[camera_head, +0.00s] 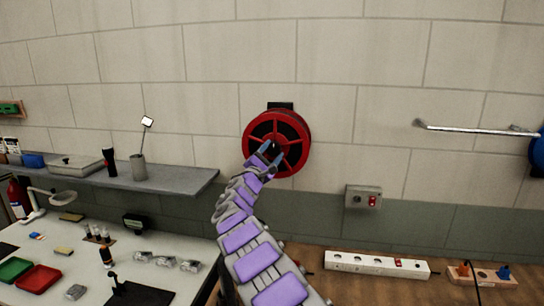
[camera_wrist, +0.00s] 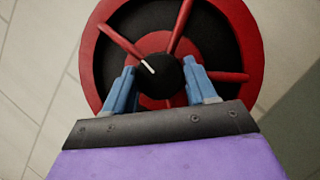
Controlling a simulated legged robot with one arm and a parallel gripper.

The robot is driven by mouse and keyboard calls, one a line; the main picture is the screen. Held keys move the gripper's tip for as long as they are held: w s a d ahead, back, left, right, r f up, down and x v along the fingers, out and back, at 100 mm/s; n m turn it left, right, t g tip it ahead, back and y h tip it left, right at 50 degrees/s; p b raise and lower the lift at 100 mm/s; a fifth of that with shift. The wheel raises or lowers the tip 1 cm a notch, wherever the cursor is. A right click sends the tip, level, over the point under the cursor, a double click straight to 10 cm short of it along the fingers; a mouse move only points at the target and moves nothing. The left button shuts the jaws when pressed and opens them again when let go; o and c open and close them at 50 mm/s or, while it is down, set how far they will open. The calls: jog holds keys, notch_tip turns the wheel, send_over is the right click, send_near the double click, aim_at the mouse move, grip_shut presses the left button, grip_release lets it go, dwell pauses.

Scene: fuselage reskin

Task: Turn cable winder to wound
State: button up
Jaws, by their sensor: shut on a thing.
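The cable winder (camera_head: 249,134) is a red spoked reel with a dark inside, mounted on the block wall. It fills the upper part of the wrist view (camera_wrist: 254,50). At its centre is a black round knob (camera_wrist: 158,82) with a white line pointing to the upper left in the wrist view. My gripper (camera_head: 271,154) is at the reel's hub. In the wrist view its blue fingers (camera_wrist: 160,86) stand on either side of the knob and are shut on it. The fingers and my arm hide part of the reel's lower side in the head view.
A grey switch box (camera_head: 363,197) with a red switch is on the wall at the right, below the reel. A white power strip (camera_head: 350,262) lies on the wooden bench beneath. A shelf (camera_head: 185,178) and a cluttered table (camera_head: 185,250) stand at the left.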

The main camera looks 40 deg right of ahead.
jog(key=shift+w+f+n+t, duration=0.1)
jog(key=shift+f+n+t, duration=0.25)
jog(key=shift+n, duration=0.35)
jog(key=shift+f+n+t, duration=0.1)
jog(key=shift+n+t, duration=0.35)
jog(key=shift+n, duration=0.25)
jog(key=shift+b, duration=0.3)
jog(key=o, duration=0.7)
jog(key=shift+o, duration=0.8)
jog(key=shift+w+f, duration=0.1)
jog(key=shift+w, duration=0.1)
jog(key=shift+o, duration=1)
jog(key=shift+s+r, duration=0.2)
jog(key=shift+r, duration=0.1)
